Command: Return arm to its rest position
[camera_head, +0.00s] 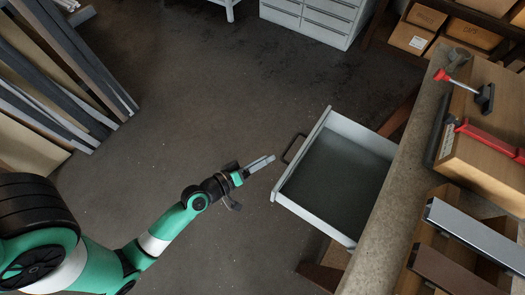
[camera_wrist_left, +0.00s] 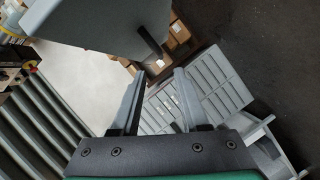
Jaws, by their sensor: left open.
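My left arm comes in from the lower left in the head view. Its left gripper (camera_head: 262,163) is in the air over the floor, to the left of a pulled-out drawer (camera_head: 345,136). The fingers point toward the drawer's dark handle (camera_head: 288,150), with a small gap between them and the handle. In the left wrist view the two fingers of the left gripper (camera_wrist_left: 155,98) stand apart with nothing between them. The drawer's outside (camera_wrist_left: 100,25) and its handle (camera_wrist_left: 148,40) show above the fingers there. My right gripper is in neither view.
The drawer is open and its inside looks empty. A workbench (camera_head: 385,225) runs along the right with red-handled clamps and grey and brown profiles on it. Long profiles (camera_head: 60,75) lean at the upper left. A grey cabinet (camera_head: 318,18) stands at the back. The middle floor is clear.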

